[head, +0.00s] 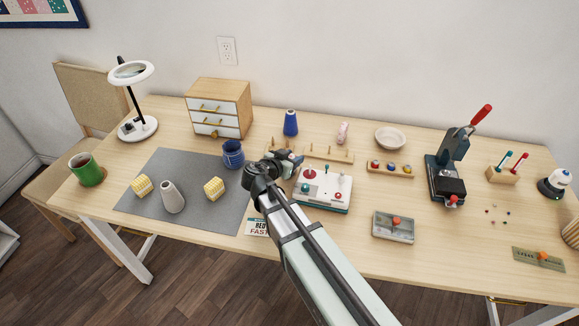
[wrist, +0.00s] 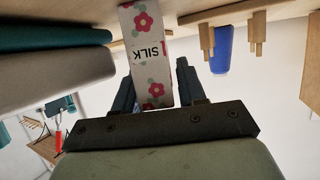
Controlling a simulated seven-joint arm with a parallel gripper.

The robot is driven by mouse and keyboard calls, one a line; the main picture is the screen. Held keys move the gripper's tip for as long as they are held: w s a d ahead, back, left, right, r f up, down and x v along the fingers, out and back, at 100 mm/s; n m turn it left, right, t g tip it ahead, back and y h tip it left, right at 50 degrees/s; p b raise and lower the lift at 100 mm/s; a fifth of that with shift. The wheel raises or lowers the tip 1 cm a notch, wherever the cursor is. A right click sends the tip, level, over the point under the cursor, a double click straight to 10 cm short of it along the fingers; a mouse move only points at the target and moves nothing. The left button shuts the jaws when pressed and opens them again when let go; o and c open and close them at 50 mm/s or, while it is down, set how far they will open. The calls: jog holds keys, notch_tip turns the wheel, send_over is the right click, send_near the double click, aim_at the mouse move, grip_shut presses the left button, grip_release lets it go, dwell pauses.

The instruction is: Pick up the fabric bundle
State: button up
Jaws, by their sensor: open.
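In the wrist view, an upright-looking white flower-printed block marked SILK (wrist: 148,50), which I take as the fabric bundle, shows between the two fingers of my gripper (wrist: 155,74). The fingers are spread, one on each side of it. I cannot tell whether they touch it. In the head view, my gripper (head: 288,158) is low over the table, beside the white machine with red knobs (head: 322,188). There the SILK block is mostly or fully hidden by my gripper and arm.
A peg rack (head: 325,155) stands just behind my gripper and a blue cone (head: 291,123) farther back. A dark blue jar (head: 233,154) is to the left. Two yellow patterned blocks (head: 142,186) and a grey cone (head: 172,198) stand on the grey mat (head: 195,170).

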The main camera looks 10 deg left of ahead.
jog(key=shift+c, duration=0.4)
grip_shut()
